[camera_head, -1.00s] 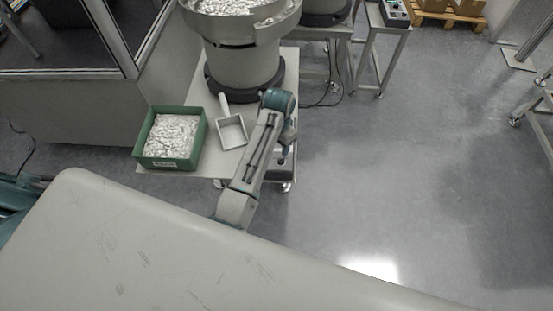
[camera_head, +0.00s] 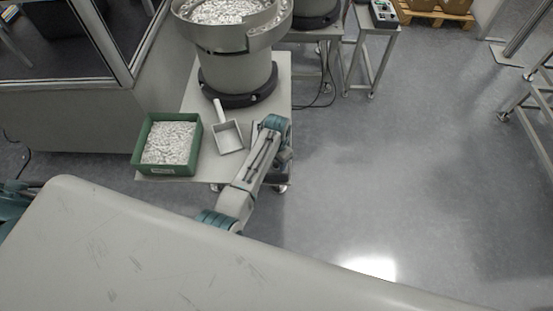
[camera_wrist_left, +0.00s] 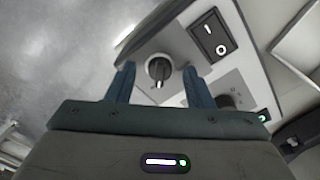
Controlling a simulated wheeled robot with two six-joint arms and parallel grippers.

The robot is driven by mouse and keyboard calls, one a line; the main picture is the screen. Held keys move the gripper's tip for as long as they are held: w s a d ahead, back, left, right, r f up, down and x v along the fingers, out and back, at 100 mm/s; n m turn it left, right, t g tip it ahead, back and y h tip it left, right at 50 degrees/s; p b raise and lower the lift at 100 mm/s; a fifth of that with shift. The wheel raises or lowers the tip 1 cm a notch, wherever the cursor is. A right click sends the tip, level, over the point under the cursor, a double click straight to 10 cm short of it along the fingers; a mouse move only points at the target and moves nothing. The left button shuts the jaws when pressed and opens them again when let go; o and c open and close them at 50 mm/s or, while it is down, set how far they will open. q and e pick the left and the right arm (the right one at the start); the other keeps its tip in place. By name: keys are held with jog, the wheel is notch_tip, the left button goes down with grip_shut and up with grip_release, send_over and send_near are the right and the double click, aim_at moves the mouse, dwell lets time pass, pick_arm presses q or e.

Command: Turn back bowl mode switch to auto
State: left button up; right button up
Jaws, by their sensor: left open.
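The mark points toward the bottom of the picture. My left gripper (camera_wrist_left: 158,72) is open, one finger appearing on each side of the knob. I cannot tell whether the fingers reach down around it or touch it. In the head view, my left gripper (camera_head: 284,158) is small and mostly covered by my arm, at the right edge of the bowl table. The control box is mostly hidden there. My right gripper is not in view.
A black rocker switch (camera_wrist_left: 213,35) and another dark knob (camera_wrist_left: 228,102) lie close to the gripper. A bowl feeder (camera_head: 237,72), a scoop (camera_head: 228,137) and a green bin (camera_head: 166,171) of white parts stand on the table.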

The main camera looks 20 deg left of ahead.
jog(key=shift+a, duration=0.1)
pick_arm(q)
jog(key=c, duration=1)
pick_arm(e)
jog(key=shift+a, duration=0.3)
